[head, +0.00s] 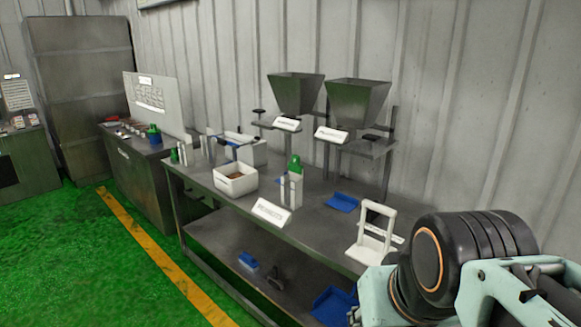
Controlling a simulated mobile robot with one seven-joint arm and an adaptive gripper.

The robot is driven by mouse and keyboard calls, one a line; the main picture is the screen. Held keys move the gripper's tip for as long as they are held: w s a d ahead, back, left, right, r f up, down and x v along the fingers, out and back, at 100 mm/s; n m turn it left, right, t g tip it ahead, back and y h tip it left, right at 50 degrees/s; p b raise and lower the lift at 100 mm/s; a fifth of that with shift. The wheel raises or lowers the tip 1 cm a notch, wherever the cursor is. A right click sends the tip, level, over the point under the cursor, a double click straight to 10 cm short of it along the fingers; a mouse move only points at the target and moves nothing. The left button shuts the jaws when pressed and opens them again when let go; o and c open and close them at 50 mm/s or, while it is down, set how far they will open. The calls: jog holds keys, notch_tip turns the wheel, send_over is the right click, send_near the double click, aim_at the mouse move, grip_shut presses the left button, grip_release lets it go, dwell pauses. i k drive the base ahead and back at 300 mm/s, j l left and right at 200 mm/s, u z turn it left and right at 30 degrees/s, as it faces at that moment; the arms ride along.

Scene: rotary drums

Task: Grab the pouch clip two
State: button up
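I cannot pick out a pouch clip with certainty at this size, and no object is legibly marked as clip two. Small objects lie on the steel table (318,222) and on its lower shelf (215,245). A small dark item (274,278) and a blue piece (248,261) are on that shelf. My gripper (440,305) shows partly at the lower right, as pale teal links around a black ribbed body. Its fingertips are cut off or hidden. I see no object held in it.
Two grey hoppers (296,92) (358,101) stand behind the table. On it are a white bin (235,180), a green-topped item (295,168), a blue scoop-like tray (341,202) and a white stand (375,236). The green floor (60,260) at left is clear.

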aim_at(294, 166)
jog(key=i+z, duration=0.1)
jog(key=z, duration=0.35)
jog(key=i+j+z, duration=0.1)
jog(key=z, duration=0.4)
jog(key=i+j+z, duration=0.35)
jog(key=j+z, duration=0.15)
jog(key=j, duration=0.25)
jog(key=i+j+z, duration=0.1)
jog(key=j, duration=0.25)
jog(key=i+j+z, duration=0.1)
jog(key=j, duration=0.3)
jog(key=i, duration=0.05)
